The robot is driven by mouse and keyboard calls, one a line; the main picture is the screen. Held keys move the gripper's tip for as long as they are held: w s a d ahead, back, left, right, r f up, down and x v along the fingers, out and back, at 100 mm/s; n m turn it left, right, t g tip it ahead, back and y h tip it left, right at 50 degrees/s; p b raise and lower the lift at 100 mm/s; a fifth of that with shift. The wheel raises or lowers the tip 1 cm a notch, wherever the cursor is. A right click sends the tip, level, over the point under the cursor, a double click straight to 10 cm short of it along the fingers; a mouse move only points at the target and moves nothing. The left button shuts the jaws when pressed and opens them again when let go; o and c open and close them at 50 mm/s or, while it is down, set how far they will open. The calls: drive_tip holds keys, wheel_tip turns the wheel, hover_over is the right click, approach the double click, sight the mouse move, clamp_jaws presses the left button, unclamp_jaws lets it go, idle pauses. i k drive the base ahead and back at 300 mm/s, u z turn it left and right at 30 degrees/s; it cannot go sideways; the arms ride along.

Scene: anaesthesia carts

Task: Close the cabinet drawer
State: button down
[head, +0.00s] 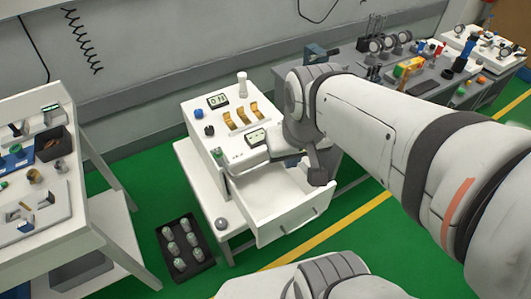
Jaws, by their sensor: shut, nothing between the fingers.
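The white cabinet (197,140) stands in the middle of the head view. Its drawer (262,200) is pulled out toward the lower right, and its inside looks empty. The drawer's front panel (290,222) carries a small handle (314,212) near its right end. My gripper (318,179) appears as a dark shape at the end of the arm, pointing down by the drawer's right side. It is shut and holds nothing. I cannot tell whether it touches the drawer. My arm hides the cabinet's right side.
A dark tray (208,262) with several bottles lies on the green floor left of the drawer. A white cart (75,225) with parts stands at the left. A grey bench (425,110) with tools is behind my arm. Green floor shows before the drawer.

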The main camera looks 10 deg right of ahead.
sight(275, 201)
drive_tip(key=u, duration=0.15)
drive_tip(key=k, duration=0.85)
drive_tip(key=z, duration=0.7)
